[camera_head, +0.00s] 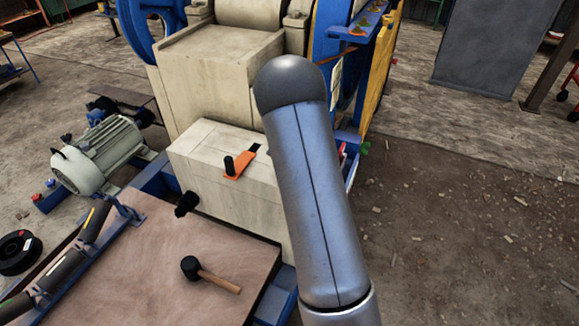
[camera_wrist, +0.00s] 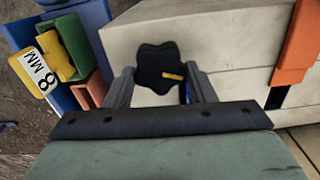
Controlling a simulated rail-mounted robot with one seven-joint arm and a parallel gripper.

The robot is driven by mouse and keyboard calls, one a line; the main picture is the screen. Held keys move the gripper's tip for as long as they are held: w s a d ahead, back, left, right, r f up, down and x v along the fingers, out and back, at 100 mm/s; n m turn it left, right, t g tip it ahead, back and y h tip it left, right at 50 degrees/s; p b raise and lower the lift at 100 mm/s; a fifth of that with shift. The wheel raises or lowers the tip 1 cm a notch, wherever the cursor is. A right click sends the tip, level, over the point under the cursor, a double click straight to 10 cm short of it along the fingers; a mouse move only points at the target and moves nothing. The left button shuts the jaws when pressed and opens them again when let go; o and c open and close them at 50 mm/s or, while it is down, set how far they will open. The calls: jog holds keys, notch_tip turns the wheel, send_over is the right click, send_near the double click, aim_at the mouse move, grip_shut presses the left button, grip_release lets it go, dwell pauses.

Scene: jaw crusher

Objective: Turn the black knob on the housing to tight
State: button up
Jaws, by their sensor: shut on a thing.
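In the wrist view a black lobed knob (camera_wrist: 152,62) with a small yellow mark sits at the pale housing (camera_wrist: 225,40). My gripper (camera_wrist: 160,78) has one finger at each side of the knob and is shut on it. In the head view my arm hides the gripper and this knob; the housing (camera_head: 218,160) stands left of my arm. An orange lever (camera_head: 239,163) with a black handle is on its top, also at the right of the wrist view (camera_wrist: 297,45). Another black knob-like part (camera_head: 186,204) shows at the housing's lower left.
A blue holder (camera_wrist: 92,15) with coloured plates, one marked 8 MM (camera_wrist: 36,68), is close to my left finger. A mallet (camera_head: 205,274) lies on a wooden board (camera_head: 130,285). A motor (camera_head: 98,155) stands at the left. The ground at right is mostly clear.

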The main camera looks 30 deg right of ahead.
jog(key=shift+m, duration=0.7)
jog(key=o, duration=1)
jog(key=shift+r, duration=0.1)
notch_tip(320, 180, up, 17)
jog(key=shift+r+p, duration=0.15)
jog(key=shift+p, duration=0.3)
